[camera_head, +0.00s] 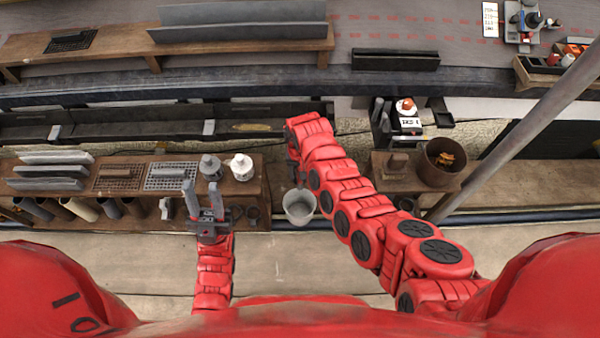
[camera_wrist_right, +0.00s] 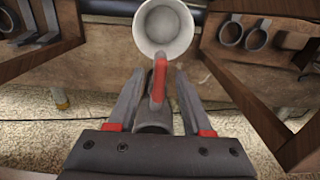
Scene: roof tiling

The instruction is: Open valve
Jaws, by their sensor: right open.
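In the right wrist view a red lever (camera_wrist_right: 159,80), which looks like the valve handle, stands between the fingers of my right gripper (camera_wrist_right: 160,88). The fingers are open on either side of it, with a gap showing; any contact is unclear. A dark round pipe-like part (camera_wrist_right: 153,117) shows at the lever's near end. A pale grey bucket (camera_wrist_right: 163,28) is at the lever's far end; it also shows in the head view (camera_head: 299,208). There, my right arm hides the valve and most of the right gripper. My left gripper (camera_head: 202,192) is open and empty before the left bench.
The left wooden bench (camera_head: 130,200) carries trays, grey tiles and two small canisters (camera_head: 240,167). A brown pot (camera_head: 441,160) stands on the right bench. A grey diagonal pole (camera_head: 520,140) crosses the right side. Bare floor (camera_head: 130,260) lies in front of the benches.

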